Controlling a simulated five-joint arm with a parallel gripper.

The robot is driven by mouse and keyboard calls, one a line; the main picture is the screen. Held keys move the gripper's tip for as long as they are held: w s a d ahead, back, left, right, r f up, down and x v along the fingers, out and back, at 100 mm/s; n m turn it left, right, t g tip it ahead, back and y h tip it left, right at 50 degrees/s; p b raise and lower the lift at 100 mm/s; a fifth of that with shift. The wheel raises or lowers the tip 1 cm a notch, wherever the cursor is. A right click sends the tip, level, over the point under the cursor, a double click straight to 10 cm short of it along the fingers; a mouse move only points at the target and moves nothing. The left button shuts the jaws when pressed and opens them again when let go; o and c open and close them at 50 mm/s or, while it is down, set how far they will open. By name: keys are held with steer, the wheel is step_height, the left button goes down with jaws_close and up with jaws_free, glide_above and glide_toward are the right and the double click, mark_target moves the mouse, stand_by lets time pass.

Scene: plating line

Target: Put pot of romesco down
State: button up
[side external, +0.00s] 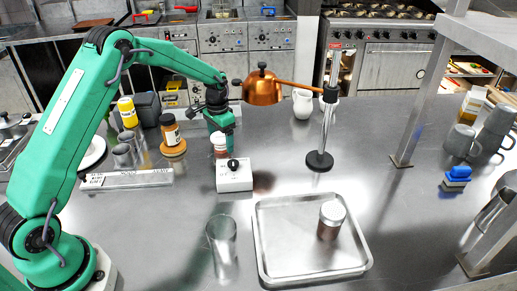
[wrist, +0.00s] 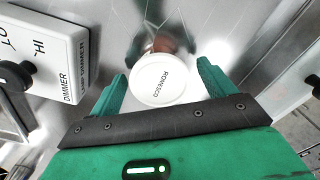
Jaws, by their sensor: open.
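The pot of romesco (wrist: 160,84) has a white lid marked ROMESCO and sits between my gripper's fingers in the wrist view. My gripper (wrist: 161,70) is open, with a gap between each finger and the lid. In the side view the pot (side external: 220,143) is directly below my gripper (side external: 220,126), behind the white dimmer box. Its base is hidden by the box, so its contact with the counter cannot be seen.
The dimmer box (side external: 234,178) is close in front of the pot. A copper lamp (side external: 262,90) hangs to the right on a stand (side external: 320,160). A metal tray (side external: 290,262) holds another white-lidded jar (side external: 330,220). A clear glass (side external: 222,243) stands left of the tray.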

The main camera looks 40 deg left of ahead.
mark_target(220, 136)
steer(key=shift+r, duration=0.15)
step_height(220, 136, up, 12)
stand_by(0.6)
stand_by(0.5)
